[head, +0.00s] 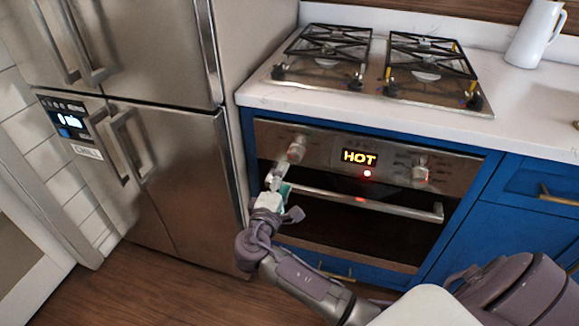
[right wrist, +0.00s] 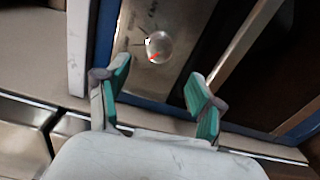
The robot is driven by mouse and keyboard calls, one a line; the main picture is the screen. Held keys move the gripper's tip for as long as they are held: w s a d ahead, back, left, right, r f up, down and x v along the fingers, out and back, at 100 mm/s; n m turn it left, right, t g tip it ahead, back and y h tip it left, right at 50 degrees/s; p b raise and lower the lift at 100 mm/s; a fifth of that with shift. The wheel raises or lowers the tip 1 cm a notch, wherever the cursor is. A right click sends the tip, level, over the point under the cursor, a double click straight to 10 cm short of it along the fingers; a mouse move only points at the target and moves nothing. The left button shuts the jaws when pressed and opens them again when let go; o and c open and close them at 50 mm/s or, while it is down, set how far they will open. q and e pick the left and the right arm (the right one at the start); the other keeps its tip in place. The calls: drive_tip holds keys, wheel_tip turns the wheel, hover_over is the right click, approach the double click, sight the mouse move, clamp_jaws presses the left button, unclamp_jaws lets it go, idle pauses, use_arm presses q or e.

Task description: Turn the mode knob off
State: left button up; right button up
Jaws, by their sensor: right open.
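The oven panel (head: 330,151) has a round silver knob (head: 297,148) on its left side and another silver knob (head: 421,168) on its right. I cannot read which label belongs to which knob. A display between them reads HOT (head: 359,157), with a red light under it. My right gripper (head: 276,180) is just below and left of the left knob, open and empty. In the right wrist view a knob (right wrist: 158,46) with a red mark lies beyond the gap between the open fingers (right wrist: 160,88), apart from them. My left gripper is not in view.
The oven door handle (head: 350,199) runs close beside my right gripper. A steel refrigerator (head: 165,170) stands to the left. Above are two gas burner grates (head: 325,50) on a white counter (head: 520,110), with a white jug (head: 535,35) at the far right.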

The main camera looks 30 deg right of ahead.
drive_tip(key=shift+v, duration=1.25)
